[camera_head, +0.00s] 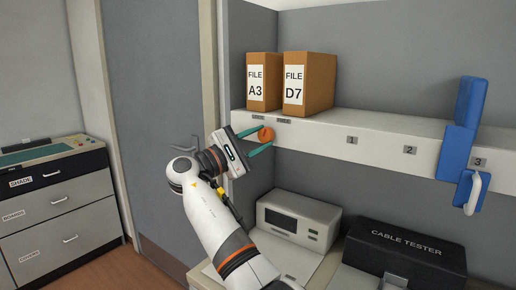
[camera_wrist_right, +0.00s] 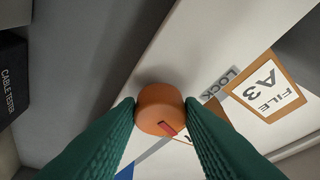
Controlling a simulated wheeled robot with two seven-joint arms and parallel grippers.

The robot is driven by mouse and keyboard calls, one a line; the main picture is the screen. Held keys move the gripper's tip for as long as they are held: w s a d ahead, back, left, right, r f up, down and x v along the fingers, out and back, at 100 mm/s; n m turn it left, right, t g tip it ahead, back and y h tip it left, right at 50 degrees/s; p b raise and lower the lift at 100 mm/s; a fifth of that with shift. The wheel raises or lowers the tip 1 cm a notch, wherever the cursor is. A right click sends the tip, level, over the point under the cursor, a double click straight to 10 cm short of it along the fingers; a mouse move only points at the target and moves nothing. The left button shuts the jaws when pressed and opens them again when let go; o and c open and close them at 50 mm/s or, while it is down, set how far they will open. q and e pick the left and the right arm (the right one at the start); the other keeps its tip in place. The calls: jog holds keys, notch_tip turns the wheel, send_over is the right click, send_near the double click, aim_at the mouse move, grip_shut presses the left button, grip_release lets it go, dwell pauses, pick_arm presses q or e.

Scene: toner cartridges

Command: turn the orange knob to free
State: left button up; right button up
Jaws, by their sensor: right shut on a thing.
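The orange knob (camera_head: 266,134) sits on the front face of the white shelf edge, below the file boxes. It also shows in the right wrist view (camera_wrist_right: 159,108), with a red mark on its face. My right gripper (camera_head: 261,139) is shut on the knob, with one green finger on each side of it. In the wrist view a grey label reading LOCK (camera_wrist_right: 221,84) is beside the knob, toward the A3 file. A second label (camera_head: 284,121) on the shelf edge is too small to read. My left gripper is not in view.
File boxes A3 (camera_head: 263,82) and D7 (camera_head: 308,84) stand on the shelf (camera_head: 380,143). A blue bracket with a white handle (camera_head: 465,140) hangs at the right. Below are a beige device (camera_head: 299,221) and a black cable tester (camera_head: 405,252). A drawer cabinet (camera_head: 58,205) stands left.

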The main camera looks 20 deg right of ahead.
jog(key=shift+r+m+g, duration=0.25)
jog(key=shift+m+g, duration=0.25)
jog(key=shift+m, duration=0.5)
jog(key=shift+w+r+m+g+y+p, duration=0.1)
jog(key=shift+m+g+y+p, duration=0.45)
jog(key=shift+m, duration=1.15)
jog(key=o, duration=1)
